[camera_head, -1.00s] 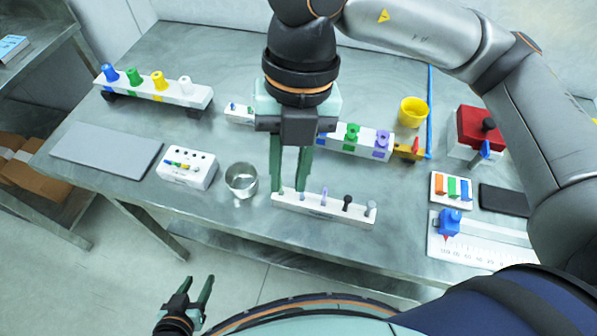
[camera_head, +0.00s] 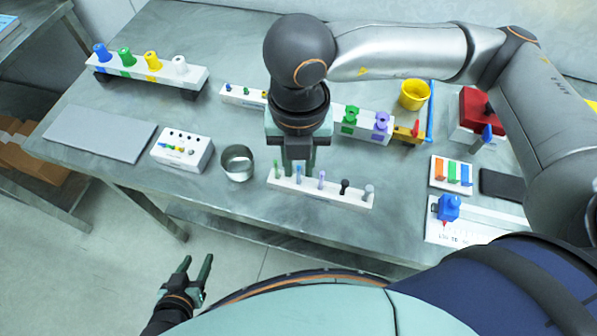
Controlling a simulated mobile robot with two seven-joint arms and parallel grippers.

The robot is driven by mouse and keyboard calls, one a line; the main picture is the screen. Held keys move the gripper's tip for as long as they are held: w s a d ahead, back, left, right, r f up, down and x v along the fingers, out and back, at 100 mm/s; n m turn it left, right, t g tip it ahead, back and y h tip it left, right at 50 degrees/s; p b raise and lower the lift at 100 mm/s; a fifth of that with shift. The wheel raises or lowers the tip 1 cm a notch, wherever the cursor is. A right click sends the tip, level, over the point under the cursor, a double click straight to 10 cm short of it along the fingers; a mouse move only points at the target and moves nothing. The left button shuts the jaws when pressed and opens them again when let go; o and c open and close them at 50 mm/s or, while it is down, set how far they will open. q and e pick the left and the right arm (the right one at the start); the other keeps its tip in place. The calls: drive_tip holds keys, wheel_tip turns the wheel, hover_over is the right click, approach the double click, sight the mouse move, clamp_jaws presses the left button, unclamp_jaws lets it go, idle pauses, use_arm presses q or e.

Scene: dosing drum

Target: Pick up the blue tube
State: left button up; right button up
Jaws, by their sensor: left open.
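A white rack (camera_head: 330,195) on the front part of the table holds a row of slim pieces: green, blue, purple, black and grey. The blue tube (camera_head: 298,173) stands upright in the rack, second from the left. My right gripper (camera_head: 298,170) points down at the rack, with its fingertips at the blue tube, one on each side of it. I cannot tell whether the fingers touch the tube. My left gripper (camera_head: 192,272) is open and empty, low in front of the table, away from the rack.
A metal cup (camera_head: 238,163) and a white block with small holes (camera_head: 182,151) stand left of the rack. Behind are a holder with green and purple pieces (camera_head: 364,124) and a yellow cup (camera_head: 414,94). A grey plate (camera_head: 99,134) lies at left.

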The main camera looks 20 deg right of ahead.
sight(299, 178)
drive_tip(key=shift+f, duration=1.3)
clamp_jaws()
